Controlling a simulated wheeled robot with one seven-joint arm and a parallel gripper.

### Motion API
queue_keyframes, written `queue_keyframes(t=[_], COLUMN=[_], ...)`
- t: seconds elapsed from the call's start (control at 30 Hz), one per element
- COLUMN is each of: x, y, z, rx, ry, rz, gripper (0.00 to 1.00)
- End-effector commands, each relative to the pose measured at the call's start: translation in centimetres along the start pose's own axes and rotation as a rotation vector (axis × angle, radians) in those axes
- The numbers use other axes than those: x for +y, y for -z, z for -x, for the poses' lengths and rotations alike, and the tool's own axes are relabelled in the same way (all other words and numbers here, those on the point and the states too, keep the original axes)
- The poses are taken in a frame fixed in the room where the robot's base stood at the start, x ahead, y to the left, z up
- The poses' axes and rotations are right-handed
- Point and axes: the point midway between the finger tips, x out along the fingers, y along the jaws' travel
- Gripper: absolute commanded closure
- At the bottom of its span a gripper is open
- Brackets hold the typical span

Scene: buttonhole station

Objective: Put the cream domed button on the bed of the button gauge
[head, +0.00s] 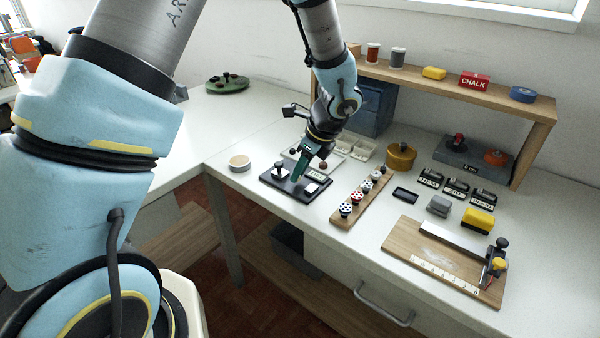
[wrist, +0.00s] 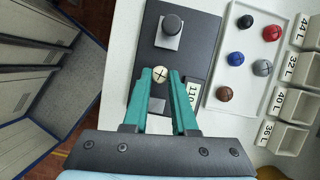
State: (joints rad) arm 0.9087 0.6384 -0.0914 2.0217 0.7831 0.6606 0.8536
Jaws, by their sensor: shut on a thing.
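The cream domed button (wrist: 160,75) shows in the wrist view as a small round disc with dark cross marks. My gripper (wrist: 161,73), with green fingers, is shut on it at the fingertips. The button gauge (wrist: 202,38) is a dark base with a black-knobbed metal block (wrist: 168,33) and a display. The held button is over the gauge, below the block in the picture; the height between them is hard to tell. In the head view my gripper (head: 299,172) points down over the gauge (head: 286,188), and the button cannot be made out.
A white tray (wrist: 219,94) with several loose buttons lies right of the gauge, beside labelled bins (wrist: 292,105). A wooden strip of spotted knobs (head: 342,221) stands to the right in the head view.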

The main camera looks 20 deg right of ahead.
Motion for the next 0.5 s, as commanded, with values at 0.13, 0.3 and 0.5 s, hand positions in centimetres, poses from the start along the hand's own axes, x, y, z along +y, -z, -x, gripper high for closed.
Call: queue_keyframes(t=[0.13,0.3,0.5], x=[0.01,-0.01,-0.02], y=[0.46,0.44,0.54], z=[-1.01,-0.98,-1.24], rx=[0.0,0.0,0.0], ry=[0.0,0.001,0.001], rz=[-0.001,0.0,0.0], gripper=[1.0,1.0,0.69])
